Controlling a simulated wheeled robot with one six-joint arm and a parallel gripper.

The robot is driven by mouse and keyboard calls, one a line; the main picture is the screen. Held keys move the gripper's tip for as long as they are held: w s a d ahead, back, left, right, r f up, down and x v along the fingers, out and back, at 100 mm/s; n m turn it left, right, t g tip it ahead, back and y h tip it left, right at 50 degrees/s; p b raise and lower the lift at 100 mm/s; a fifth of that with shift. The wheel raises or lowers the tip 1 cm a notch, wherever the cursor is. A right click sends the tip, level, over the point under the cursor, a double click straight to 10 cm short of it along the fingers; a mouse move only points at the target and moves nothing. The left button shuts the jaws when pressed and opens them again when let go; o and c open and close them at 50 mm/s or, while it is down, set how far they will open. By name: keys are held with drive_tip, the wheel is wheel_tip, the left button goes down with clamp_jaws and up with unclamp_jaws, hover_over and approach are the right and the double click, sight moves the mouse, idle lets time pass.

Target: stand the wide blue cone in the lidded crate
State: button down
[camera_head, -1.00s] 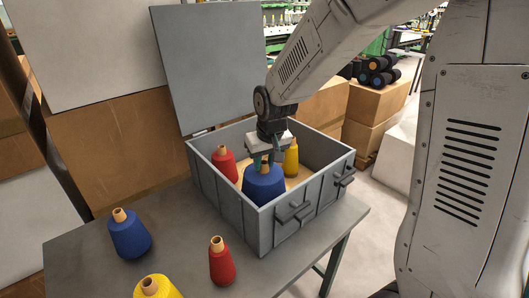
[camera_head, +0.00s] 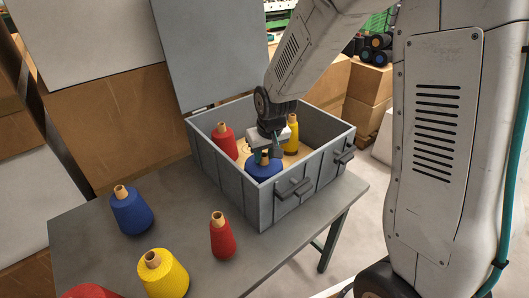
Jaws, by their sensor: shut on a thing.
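The wide blue cone (camera_head: 262,170) is inside the grey crate (camera_head: 232,192), near its front wall, which hides the cone's lower part. I cannot tell whether its base touches the crate floor. My gripper (camera_head: 266,154) reaches down into the crate from above and is shut on the wide blue cone at its top. The crate's lid (camera_head: 212,50) stands open at the back. Inside the crate, a red cone (camera_head: 224,141) stands left of the blue one and a yellow cone (camera_head: 291,136) stands to its right.
On the grey table (camera_head: 185,225) in front stand another blue cone (camera_head: 131,213), a red cone (camera_head: 221,238) and a yellow cone (camera_head: 164,275). Part of another red thing (camera_head: 90,291) shows at the bottom edge. Cardboard boxes (camera_head: 372,97) stand behind at right.

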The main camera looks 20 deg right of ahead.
drive_tip(key=shift+f, duration=0.3)
idle(0.4)
drive_tip(key=c, duration=1)
unclamp_jaws()
drive_tip(key=shift+c, duration=0.2)
drive_tip(key=shift+f, duration=0.1)
drive_tip(key=v, duration=0.8)
drive_tip(key=s+d+r, duration=0.1)
drive_tip(key=s+r, duration=0.3)
drive_tip(key=s, duration=0.5)
drive_tip(key=s+d+r+g, duration=0.1)
drive_tip(key=s+r, duration=0.3)
drive_tip(key=s, duration=0.5)
drive_tip(key=s+d+r, duration=0.1)
drive_tip(key=s+r, duration=0.3)
drive_tip(key=s, duration=0.5)
drive_tip(key=shift+s+m+g, duration=0.25)
drive_tip(key=shift+m+g, duration=0.15)
